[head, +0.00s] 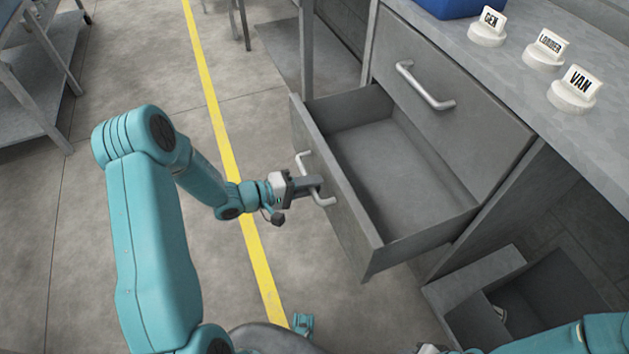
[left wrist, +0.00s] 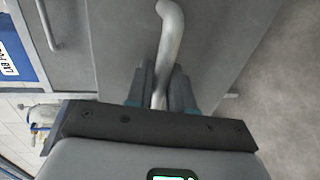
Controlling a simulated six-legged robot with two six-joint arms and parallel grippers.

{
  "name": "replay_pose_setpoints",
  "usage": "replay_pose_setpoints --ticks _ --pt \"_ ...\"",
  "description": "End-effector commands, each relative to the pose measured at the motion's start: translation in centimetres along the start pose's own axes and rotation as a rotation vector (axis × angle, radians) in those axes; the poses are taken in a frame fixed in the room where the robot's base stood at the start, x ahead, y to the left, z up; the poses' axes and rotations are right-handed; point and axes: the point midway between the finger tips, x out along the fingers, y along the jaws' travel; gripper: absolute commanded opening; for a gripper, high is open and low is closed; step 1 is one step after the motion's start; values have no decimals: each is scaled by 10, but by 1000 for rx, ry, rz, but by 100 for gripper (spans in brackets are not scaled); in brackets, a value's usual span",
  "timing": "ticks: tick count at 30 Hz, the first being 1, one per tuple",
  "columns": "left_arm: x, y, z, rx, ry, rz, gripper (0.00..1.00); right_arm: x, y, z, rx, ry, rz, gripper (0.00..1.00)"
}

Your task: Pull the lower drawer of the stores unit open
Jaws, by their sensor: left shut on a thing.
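The lower drawer (head: 345,215) of the grey stores unit (head: 505,185) stands well out from the unit, and its bare, empty inside shows. My left gripper (head: 312,186) is shut on the drawer's silver bar handle (head: 326,200). In the left wrist view, the handle (left wrist: 171,40) runs between the two fingers (left wrist: 160,90) against the grey drawer front. The upper drawer (head: 450,95), with its own bar handle (head: 425,88), is shut. My right arm (head: 560,338) enters at the lower right; its fingers cannot be made out at the bottom edge.
Round white markers labelled GEN (head: 487,28), LOADER (head: 545,50) and VAN (head: 575,90) stand on the worktop, beside a blue bin (head: 447,6). An open grey box (head: 475,280) sits low at the right. Floor left of the drawer, across the yellow line (head: 228,150), is clear.

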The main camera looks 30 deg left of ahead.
Motion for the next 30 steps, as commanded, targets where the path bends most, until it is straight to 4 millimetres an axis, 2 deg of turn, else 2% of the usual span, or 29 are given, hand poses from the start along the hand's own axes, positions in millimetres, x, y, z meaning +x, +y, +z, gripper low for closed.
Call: replay_pose_setpoints --ticks 6,7,8,22,26,30 --pt "-1 -1 1 0 -3 -1 0 0 0 0 0 0 0 43" --pt "-1 -1 1 0 -3 -1 28 0 0 0 0 0 0 43" --pt "-1 -1 1 0 -3 -1 38 0 0 0 0 0 0 43" --pt "-6 0 0 0 1 -1 39 -1 0 0 0 0 0 43" --pt "-25 1 -2 0 5 -1 39 -6 -2 0 0 0 0 43" --pt "-61 2 -1 -1 6 -2 39 -15 -5 0 0 0 0 43"
